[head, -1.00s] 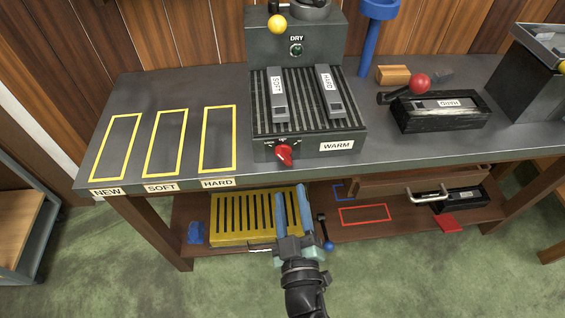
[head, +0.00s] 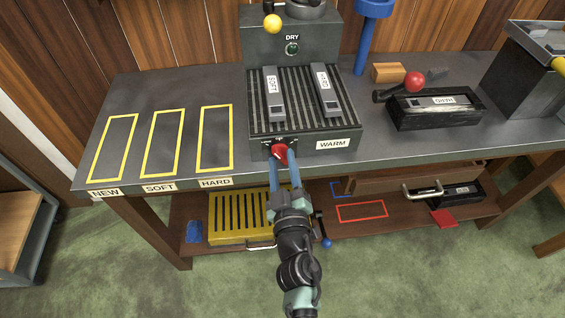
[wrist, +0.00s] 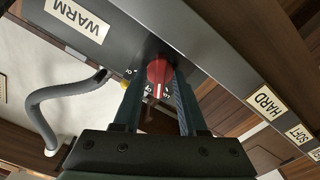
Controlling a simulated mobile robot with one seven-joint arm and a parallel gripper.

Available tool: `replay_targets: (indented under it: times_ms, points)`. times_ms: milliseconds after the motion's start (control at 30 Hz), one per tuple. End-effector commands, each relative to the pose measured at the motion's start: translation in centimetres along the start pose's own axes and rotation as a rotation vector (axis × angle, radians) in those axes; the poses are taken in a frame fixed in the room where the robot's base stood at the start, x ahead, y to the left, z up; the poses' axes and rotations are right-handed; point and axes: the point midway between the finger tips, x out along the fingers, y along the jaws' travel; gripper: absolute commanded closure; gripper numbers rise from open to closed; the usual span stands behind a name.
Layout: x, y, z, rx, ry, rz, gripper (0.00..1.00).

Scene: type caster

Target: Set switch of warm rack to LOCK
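The warm rack (head: 306,147) is a dark ribbed box labelled WARM on the bench. Its red switch knob (head: 279,152) sits on the front face; it also shows in the wrist view (wrist: 157,72) with a white pointer line. Small marks surround the knob, too small to read surely. My gripper (head: 283,163) is at the rack's front. In the wrist view its two blue fingers (wrist: 155,95) stand apart, one on each side of the knob, with their tips near it. I see no clear grip on it. The fingers partly hide the knob's surroundings.
Two grey cartridges, SOFT (head: 273,93) and HARD (head: 326,90), lie on the rack. A black tray (head: 434,115) with a red ball-ended lever stands to the right. A yellow slotted rack (head: 238,217) is on the shelf below. The left benchtop holds empty yellow outlines.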

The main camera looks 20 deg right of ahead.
Motion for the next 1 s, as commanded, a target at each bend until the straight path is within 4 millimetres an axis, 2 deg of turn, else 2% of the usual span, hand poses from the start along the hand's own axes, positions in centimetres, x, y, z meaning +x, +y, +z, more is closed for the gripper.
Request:
replay_targets:
  times_ms: [33, 200, 567, 1000]
  points:
    - [-0.01, 0.0, 0.0, 0.0, 0.0, 0.0, 0.7]
    - [-0.03, 0.0, 0.01, 0.0, 0.0, 0.0, 1.0]
    - [-0.04, -0.01, 0.0, -0.024, 0.0, 0.0, 1.0]
    - [-0.05, 0.04, -0.01, -0.406, 0.0, -0.001, 1.0]
